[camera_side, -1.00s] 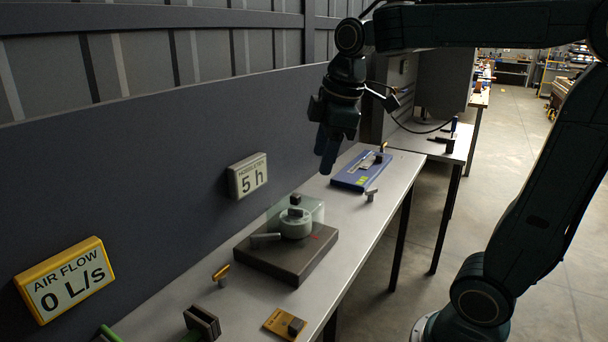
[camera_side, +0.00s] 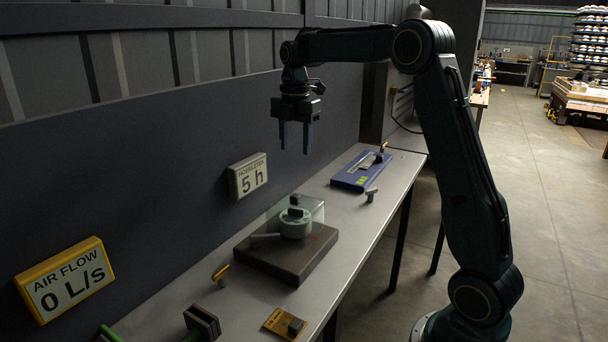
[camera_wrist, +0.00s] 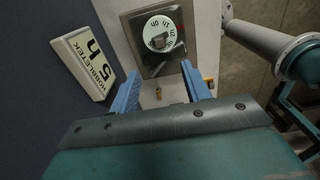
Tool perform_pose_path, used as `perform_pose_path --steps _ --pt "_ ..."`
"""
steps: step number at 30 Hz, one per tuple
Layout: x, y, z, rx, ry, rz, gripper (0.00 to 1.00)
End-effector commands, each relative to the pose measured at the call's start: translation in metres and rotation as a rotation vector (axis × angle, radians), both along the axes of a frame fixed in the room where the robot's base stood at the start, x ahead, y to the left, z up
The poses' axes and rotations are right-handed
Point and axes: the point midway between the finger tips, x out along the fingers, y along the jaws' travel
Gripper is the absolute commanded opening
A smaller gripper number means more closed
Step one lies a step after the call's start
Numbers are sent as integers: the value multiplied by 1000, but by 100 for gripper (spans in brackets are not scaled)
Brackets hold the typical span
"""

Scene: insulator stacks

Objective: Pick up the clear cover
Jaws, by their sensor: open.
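The clear cover (camera_side: 316,207) is a see-through box on a dark square base (camera_side: 272,265) on the bench. A round pale dial (camera_side: 293,228) with a dark knob is at this base, and a grey lever sticks out to its left. My gripper (camera_side: 295,150) is open and empty, fingers pointing down, above the cover and apart from it. In the wrist view, the dial (camera_wrist: 158,33) and base show beyond my fingertips (camera_wrist: 160,72). The cover's edges are hard to make out there.
A blue panel (camera_side: 355,172) lies farther along the bench, near a small grey knob (camera_side: 371,194). A yellow-topped piece (camera_side: 220,273), a dark block (camera_side: 202,322) and a yellow plate (camera_side: 279,323) are nearer. A wall with two signs borders the left side.

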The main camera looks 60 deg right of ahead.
Motion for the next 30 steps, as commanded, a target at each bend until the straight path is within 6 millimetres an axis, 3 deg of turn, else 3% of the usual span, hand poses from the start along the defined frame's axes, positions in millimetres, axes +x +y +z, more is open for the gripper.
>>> perform_pose_path --steps 11,24,30 --pt "1 -1 -9 1 2 9 47" --pt "0 -1 -70 2 5 8 47" --pt "1 -1 -85 1 2 8 47"
